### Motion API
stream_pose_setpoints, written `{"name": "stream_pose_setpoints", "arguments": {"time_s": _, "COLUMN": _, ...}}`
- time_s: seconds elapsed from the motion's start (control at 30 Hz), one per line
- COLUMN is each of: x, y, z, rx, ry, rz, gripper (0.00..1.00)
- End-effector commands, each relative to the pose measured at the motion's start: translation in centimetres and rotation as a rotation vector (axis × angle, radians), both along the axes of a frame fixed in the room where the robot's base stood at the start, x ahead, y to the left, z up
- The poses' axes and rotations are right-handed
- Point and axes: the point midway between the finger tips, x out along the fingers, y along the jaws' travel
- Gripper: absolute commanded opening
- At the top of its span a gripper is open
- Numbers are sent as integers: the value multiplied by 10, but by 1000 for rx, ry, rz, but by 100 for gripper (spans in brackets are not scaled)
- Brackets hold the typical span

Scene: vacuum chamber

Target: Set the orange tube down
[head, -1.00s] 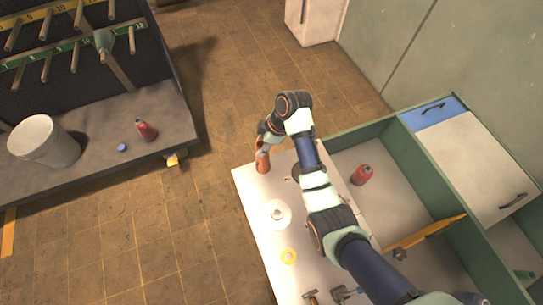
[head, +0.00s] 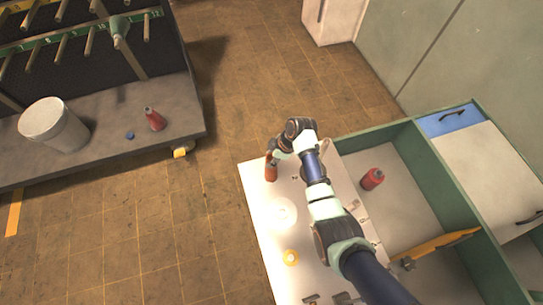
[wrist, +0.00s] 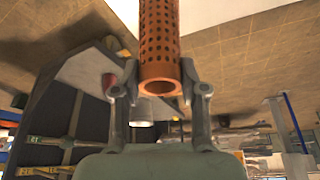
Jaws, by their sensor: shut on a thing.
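The orange tube (head: 271,172) is upright in the head view, near the far left corner of the white tabletop (head: 262,233). My gripper (head: 272,154) is shut on it from above. In the wrist view the perforated tube (wrist: 158,45) sits between the two fingers of my gripper (wrist: 158,88), its open round end toward the camera. I cannot tell whether the tube's lower end touches the tabletop.
A white disc (head: 281,213) and a yellow ring (head: 290,257) lie on the tabletop, with small tools at its front. A red bottle (head: 372,179) stands right of my arm, in a green-walled bay (head: 425,165). A yellow tool (head: 440,243) lies there too.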

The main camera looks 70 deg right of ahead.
Motion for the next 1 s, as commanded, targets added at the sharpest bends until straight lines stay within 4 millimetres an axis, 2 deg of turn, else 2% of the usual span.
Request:
{"name": "stream_pose_setpoints", "arguments": {"time_s": 0.13, "x": 0, "y": 0, "z": -3, "rx": 0, "ry": 0, "rz": 0, "gripper": 11}}
{"name": "stream_pose_setpoints", "arguments": {"time_s": 0.17, "x": 0, "y": 0, "z": -3, "rx": 0, "ry": 0, "rz": 0, "gripper": 44}}
{"name": "stream_pose_setpoints", "arguments": {"time_s": 0.3, "x": 0, "y": 0, "z": -2, "rx": 0, "ry": 0, "rz": 0, "gripper": 68}}
{"name": "stream_pose_setpoints", "arguments": {"time_s": 0.57, "x": 0, "y": 0, "z": -2, "rx": 0, "ry": 0, "rz": 0, "gripper": 68}}
{"name": "stream_pose_setpoints", "arguments": {"time_s": 0.67, "x": 0, "y": 0, "z": 4, "rx": 0, "ry": 0, "rz": 0, "gripper": 68}}
{"name": "stream_pose_setpoints", "arguments": {"time_s": 0.77, "x": -6, "y": -2, "z": 19, "rx": -1, "ry": -1, "rz": -2, "gripper": 68}}
{"name": "stream_pose_setpoints", "arguments": {"time_s": 1.0, "x": -28, "y": -9, "z": 75, "rx": -2, "ry": -2, "rz": -2, "gripper": 68}}
